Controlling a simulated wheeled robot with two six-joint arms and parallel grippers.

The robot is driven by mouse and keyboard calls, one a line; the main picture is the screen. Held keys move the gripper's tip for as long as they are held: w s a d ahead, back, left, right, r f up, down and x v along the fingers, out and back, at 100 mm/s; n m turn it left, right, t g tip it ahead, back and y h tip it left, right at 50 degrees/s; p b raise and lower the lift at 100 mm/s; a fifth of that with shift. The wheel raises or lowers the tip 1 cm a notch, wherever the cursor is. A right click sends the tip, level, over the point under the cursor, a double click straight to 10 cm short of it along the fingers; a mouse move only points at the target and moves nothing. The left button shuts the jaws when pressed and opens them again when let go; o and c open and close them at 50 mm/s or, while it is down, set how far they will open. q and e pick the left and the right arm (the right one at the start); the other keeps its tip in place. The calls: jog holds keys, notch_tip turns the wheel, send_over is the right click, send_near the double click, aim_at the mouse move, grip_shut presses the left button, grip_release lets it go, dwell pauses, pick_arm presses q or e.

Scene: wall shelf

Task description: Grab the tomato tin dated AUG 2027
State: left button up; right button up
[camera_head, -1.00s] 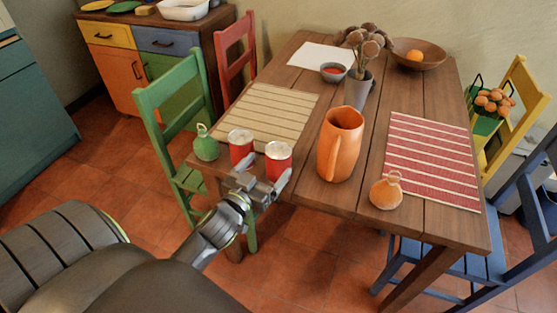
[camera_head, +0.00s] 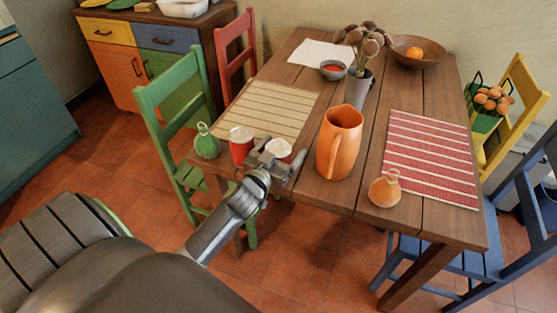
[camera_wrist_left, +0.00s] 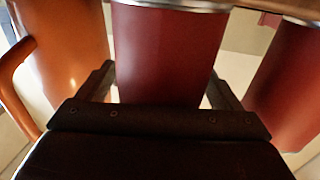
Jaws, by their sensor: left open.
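Two red tins with pale lids stand side by side near the table's front edge. The left tin (camera_head: 241,146) is clear of my gripper. The right tin (camera_head: 279,148) is mostly hidden behind my left gripper (camera_head: 271,164). In the left wrist view a red tin (camera_wrist_left: 168,50) stands between the two open fingers (camera_wrist_left: 168,88), with slight gaps showing at its sides. The other red tin (camera_wrist_left: 290,85) is at the right of that view, outside the fingers. No date print is readable on either tin. My right gripper is not in view.
An orange jug (camera_head: 339,143) stands close to the right of the tins; it also shows in the left wrist view (camera_wrist_left: 62,50). A green chair (camera_head: 175,95) is at the left.

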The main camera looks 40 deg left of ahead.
pick_arm(q)
jog(key=shift+r, duration=0.1)
jog(key=c, duration=1.4)
